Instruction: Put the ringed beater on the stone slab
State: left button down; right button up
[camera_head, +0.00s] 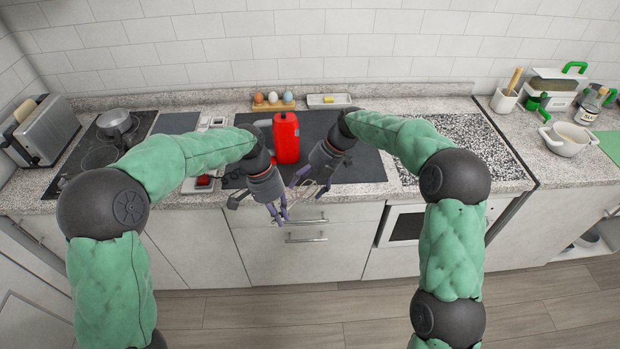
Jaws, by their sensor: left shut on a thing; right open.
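My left gripper (279,213) is shut in front of the counter's front edge, below the dark mat. A thin, wiry thing (311,187), which looks like the ringed beater, shows just to its right, between the two grippers. It is small and partly hidden, so its rings and handle cannot be made out. My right gripper (308,180) is open, just above and to the right of the left one, close to the wiry thing; I cannot tell if they touch. A black-and-white speckled slab (460,148), which looks like the stone slab, lies flat on the right side of the counter, bare.
A red canister (286,138) stands on the dark mat (358,160) behind my grippers. An egg holder (273,105) and small white tray (328,100) are at the wall. The hob with a pot (115,123) and toaster (42,130) are left; a white pot (567,140) is right.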

jog(key=c, duration=1.3)
pick_arm(q)
jog(key=c, duration=1.2)
grip_release()
pick_arm(e)
jog(key=shift+c, duration=0.4)
pick_arm(q)
jog(key=shift+r, duration=0.1)
